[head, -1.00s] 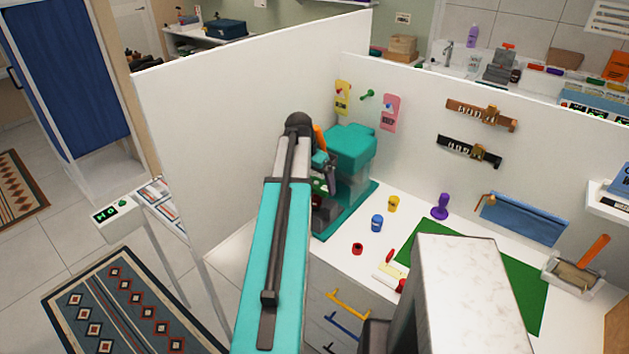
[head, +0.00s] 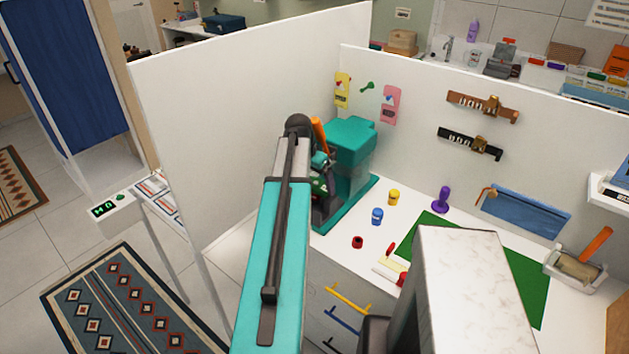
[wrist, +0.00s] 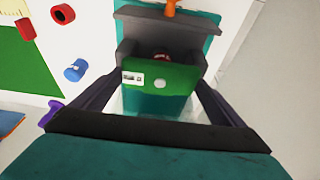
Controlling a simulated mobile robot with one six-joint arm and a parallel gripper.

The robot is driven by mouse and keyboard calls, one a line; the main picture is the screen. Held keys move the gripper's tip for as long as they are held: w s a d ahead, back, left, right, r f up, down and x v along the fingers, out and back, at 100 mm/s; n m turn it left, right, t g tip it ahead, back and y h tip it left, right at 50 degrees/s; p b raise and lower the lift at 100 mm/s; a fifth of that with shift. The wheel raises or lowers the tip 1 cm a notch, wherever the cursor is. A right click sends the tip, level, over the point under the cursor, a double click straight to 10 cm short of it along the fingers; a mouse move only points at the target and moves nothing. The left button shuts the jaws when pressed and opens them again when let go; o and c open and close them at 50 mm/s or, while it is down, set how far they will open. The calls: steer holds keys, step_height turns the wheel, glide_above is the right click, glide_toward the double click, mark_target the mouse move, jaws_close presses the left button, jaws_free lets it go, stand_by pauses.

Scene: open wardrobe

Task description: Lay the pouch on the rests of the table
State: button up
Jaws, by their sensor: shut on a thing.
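A green pouch (wrist: 160,80) with a white label and a pale round stud is between my fingers in the wrist view. My gripper (wrist: 160,84) is shut on it, a dark finger at each side. In the head view the pouch is a small green patch (head: 320,186), mostly hidden by my gripper and arm. A dark grey frame (wrist: 165,22) of the teal machine (head: 351,145) surrounds its far end; whether they touch I cannot tell. A narrow white table (head: 152,190) with a lit display and flat inlaid panels stands at the left, beyond the partition.
The white partition (head: 240,120) stands between the machine and the narrow table. The counter holds a blue cup (head: 377,216), a yellow cup (head: 393,197), a red ring (head: 358,242), a purple stamp (head: 441,199) and a green mat (head: 525,280). Floor shows around the patterned rug (head: 125,300).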

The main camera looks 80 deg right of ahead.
steer(key=shift+f, duration=0.4)
stand_by(0.8)
steer(key=o, duration=0.7)
steer(key=shift+o, duration=0.2)
steer(key=shift+r, duration=0.15)
